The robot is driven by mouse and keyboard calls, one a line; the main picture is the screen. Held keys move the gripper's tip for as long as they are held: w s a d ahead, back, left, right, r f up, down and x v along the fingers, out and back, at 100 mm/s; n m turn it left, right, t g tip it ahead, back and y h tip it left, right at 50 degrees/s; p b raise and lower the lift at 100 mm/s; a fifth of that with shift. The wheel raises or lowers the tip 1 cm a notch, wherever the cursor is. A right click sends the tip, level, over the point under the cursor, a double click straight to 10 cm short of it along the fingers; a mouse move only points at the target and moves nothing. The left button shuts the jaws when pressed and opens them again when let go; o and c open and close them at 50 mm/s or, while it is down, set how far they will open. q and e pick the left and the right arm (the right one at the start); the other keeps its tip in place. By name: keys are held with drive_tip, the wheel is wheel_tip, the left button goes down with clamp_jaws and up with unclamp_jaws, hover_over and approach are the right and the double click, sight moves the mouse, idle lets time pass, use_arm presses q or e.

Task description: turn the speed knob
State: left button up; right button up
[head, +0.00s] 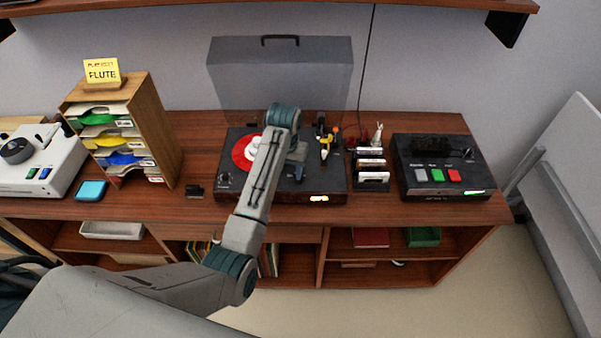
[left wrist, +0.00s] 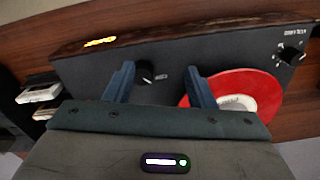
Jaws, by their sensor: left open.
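The black record player (head: 280,192) stands on the wooden cabinet, with a red record (head: 241,152) partly behind my left arm. My left gripper (head: 297,172) is over its front right part, pointing down. In the left wrist view, the open left gripper (left wrist: 160,80) has a small dark knob (left wrist: 145,72) between its fingers, apparently not gripped. A second knob with tick marks (left wrist: 290,52) is at the right, and also shows at the player's front left corner (head: 225,180) in the head view. Their labels are too small to read surely. My right gripper is not in view.
A tonearm with yellow and orange parts (head: 325,145) stands right of my gripper. A rack of cassettes (head: 372,178) and a black box with coloured buttons (head: 436,175) are further right. A wooden sorter (head: 150,120) stands left.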

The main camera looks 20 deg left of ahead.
use_arm(q)
drive_tip(key=w+d+r, duration=0.2)
drive_tip(key=w+r, duration=0.2)
drive_tip(key=r, duration=0.1)
drive_tip(key=f+p, duration=0.1)
drive_tip(key=f, duration=0.3)
drive_tip(key=f+p, duration=0.2)
drive_tip(key=f, duration=0.3)
drive_tip(key=shift+s+d+f, duration=0.1)
drive_tip(key=shift+s+f, duration=0.1)
drive_tip(key=shift+f, duration=0.1)
drive_tip(key=shift+f+p, duration=0.3)
drive_tip(key=c, duration=1)
